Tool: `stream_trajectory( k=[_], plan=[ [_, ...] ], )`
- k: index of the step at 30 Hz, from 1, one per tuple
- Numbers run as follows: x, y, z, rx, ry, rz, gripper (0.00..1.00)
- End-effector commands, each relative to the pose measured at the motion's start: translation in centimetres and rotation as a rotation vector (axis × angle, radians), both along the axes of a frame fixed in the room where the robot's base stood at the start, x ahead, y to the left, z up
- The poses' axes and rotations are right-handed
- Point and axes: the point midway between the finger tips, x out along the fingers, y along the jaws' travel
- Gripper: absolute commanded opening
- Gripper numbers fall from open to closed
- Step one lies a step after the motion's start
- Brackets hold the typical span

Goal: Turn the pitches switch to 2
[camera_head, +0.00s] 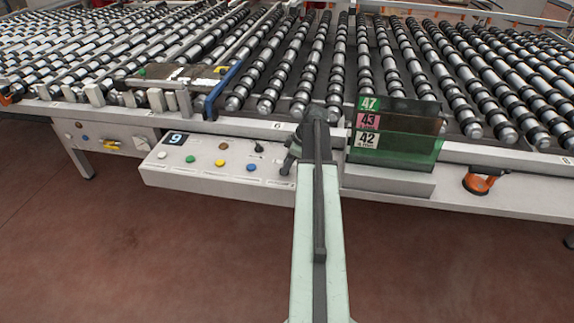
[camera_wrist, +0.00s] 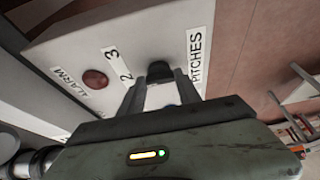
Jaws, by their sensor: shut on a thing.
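The pitches switch (camera_wrist: 160,69) is a black knob on the white panel face, seen in the wrist view between the PITCHES label (camera_wrist: 198,56) and the printed numbers 2 and 3 (camera_wrist: 117,65). My gripper (camera_wrist: 161,84) is shut on this knob, one finger on each side. The fingers hide part of the knob, and I cannot tell which number it points at. In the head view my gripper (camera_head: 291,157) is at the right end of the control panel (camera_head: 215,178), and the switch is hidden behind my arm.
A red ALARM button (camera_wrist: 95,79) is left of the knob in the wrist view. The panel also has a display reading 9 (camera_head: 175,139), coloured buttons and a black lever (camera_head: 258,147). A green card holder (camera_head: 395,150) stands right of my arm. Roller conveyor lies behind; open floor in front.

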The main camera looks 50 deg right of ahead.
Motion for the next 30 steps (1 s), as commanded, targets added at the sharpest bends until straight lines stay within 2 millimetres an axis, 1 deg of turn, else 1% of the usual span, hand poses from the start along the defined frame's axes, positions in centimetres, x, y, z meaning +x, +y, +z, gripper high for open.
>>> stream_trajectory(
  k=[12,13,14,15,25,28,30],
  plan=[
    [0.0,-0.1,0.0,-0.004,0.001,0.005,0.0],
    [0.0,-0.1,0.0,-0.004,0.001,0.005,0.48],
    [0.0,-0.1,0.0,-0.004,0.001,0.005,0.56],
    [0.0,-0.1,0.0,-0.004,0.001,0.006,0.62],
    [0.0,0.0,0.2,-0.001,0.0,0.005,0.62],
    [-0.2,-0.1,1.0,-0.001,0.0,0.005,0.62],
    [-0.5,-0.4,2.0,-0.001,0.001,0.004,0.62]
  ],
)
